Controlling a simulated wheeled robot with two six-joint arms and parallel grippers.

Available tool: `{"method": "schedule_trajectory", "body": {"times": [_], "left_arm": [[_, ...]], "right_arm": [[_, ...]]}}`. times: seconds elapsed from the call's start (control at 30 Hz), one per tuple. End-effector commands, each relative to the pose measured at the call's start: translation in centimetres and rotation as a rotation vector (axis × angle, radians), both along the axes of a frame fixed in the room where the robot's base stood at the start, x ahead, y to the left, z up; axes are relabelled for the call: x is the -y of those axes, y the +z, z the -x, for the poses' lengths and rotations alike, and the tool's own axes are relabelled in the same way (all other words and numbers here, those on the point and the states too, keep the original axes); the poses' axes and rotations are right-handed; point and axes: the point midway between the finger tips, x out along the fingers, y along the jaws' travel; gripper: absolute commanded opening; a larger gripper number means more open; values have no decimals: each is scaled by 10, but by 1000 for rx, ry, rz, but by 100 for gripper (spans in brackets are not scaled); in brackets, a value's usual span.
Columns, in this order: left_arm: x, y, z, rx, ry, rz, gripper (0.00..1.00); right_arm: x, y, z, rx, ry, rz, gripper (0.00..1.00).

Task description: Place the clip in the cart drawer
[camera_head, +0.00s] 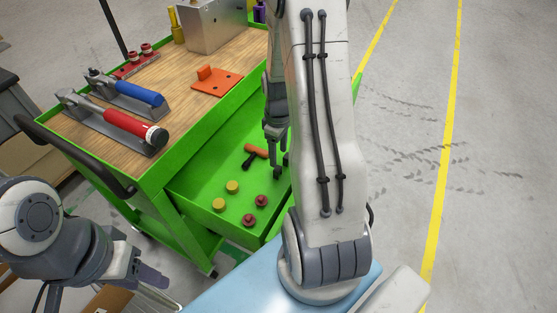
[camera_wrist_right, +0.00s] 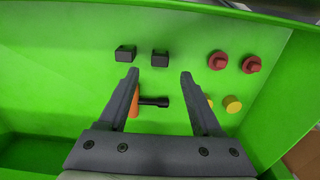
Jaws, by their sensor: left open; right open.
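The green cart drawer (camera_head: 205,185) is pulled open and also fills the right wrist view (camera_wrist_right: 60,90). Two small black square pieces (camera_wrist_right: 125,53) (camera_wrist_right: 160,57) and an orange piece (camera_head: 256,150) with a black shaft (camera_wrist_right: 153,101) lie on its floor. I cannot tell which item is the clip. My right gripper (camera_wrist_right: 160,75) is open and points down into the drawer, with nothing held between its fingers. The orange-and-black piece shows below and between them, partly hidden by the left finger. My left gripper (camera_head: 158,287) is open and empty, outside the cart at lower left.
Two red knobs (camera_head: 255,201) and two yellow knobs (camera_head: 232,187) also lie in the drawer. The wooden cart top (camera_head: 185,75) holds red-handled (camera_head: 130,127) and blue-handled (camera_head: 138,92) tools, an orange plate (camera_head: 217,82) and a metal box (camera_head: 212,22). Open floor lies at right.

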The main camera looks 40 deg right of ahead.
Motion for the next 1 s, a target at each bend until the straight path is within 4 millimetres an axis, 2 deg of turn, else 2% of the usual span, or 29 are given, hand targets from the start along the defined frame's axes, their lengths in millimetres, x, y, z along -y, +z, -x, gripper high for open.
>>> {"method": "schedule_trajectory", "body": {"times": [0.03,0.2,0.47,0.57,0.67,0.77,0.8,0.9,1.0], "left_arm": [[0,4,0,0,0,0,50],[0,8,0,0,0,0,50],[0,8,0,0,0,0,50],[0,9,0,0,0,0,50],[0,9,0,0,0,0,50],[0,9,0,0,0,0,50],[0,9,0,0,0,0,50],[0,8,0,0,0,0,50],[0,8,0,0,0,0,50]], "right_arm": [[1,13,-1,3,0,2,66],[0,32,0,1,0,1,66],[-1,38,0,0,1,0,66],[-15,45,-4,4,13,1,66],[-55,62,-11,14,42,-1,66],[-119,87,-8,26,82,-8,66],[-146,97,-2,29,98,-13,66],[-208,120,26,34,137,-30,66],[-257,137,64,35,177,-49,66]]}}
